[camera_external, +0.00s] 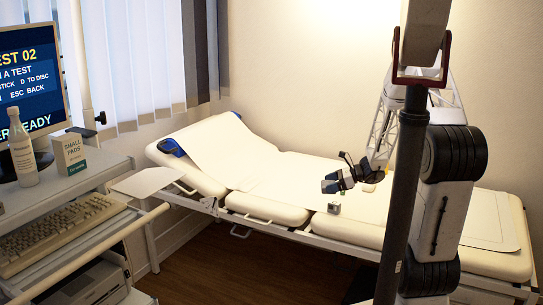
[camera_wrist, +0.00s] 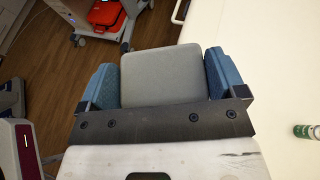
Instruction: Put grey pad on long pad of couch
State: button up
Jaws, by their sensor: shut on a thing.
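My gripper (camera_wrist: 163,78) is shut on a grey pad (camera_wrist: 160,72), a flat squarish piece between its two blue fingers in the wrist view. In the wrist view the couch (camera_wrist: 275,60) lies right of the gripper, over floor at left.
A small can with a green label (camera_wrist: 303,131) stands on the couch; it also shows below my gripper in the external view (camera_external: 334,208). White paper (camera_external: 215,150) covers the head end. A desk with a keyboard (camera_external: 65,232) stands at left.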

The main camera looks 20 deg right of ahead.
jog(key=s+d+f+m+t+h, duration=0.1)
jog(key=s+d+f, duration=0.2)
jog(key=d, duration=0.2)
jog(key=s+d+f+m+t+h, duration=0.1)
jog(key=s+d+f+m+t, duration=0.1)
jog(key=s+d+f, duration=0.1)
jog(key=s+d+f+m+t+h, duration=0.1)
jog(key=s+d+f, duration=0.2)
jog(key=s+d, duration=0.2)
jog(key=shift+d, duration=1.4)
jog(key=shift+s+d+f+m+t, duration=0.25)
jog(key=shift+s+d+m+t, duration=0.05)
jog(key=shift+s+d, duration=0.05)
jog(key=shift+w, duration=0.15)
jog(key=w+d, duration=0.1)
jog(key=w, duration=0.3)
jog(key=w+d+f, duration=0.1)
jog(key=w+d, duration=0.1)
jog(key=w, duration=0.3)
jog(key=w+d, duration=0.1)
jog(key=w, duration=0.4)
jog(key=shift+d+f, duration=0.15)
jog(key=shift+d, duration=0.15)
jog(key=shift+w, duration=0.1)
jog(key=shift+w, duration=0.15)
jog(key=shift+w+d+f, duration=0.15)
jog(key=shift+w, duration=0.15)
jog(key=shift+s+f, duration=0.1)
jog(key=shift+f, duration=1.55)
jog(key=shift+f, duration=0.15)
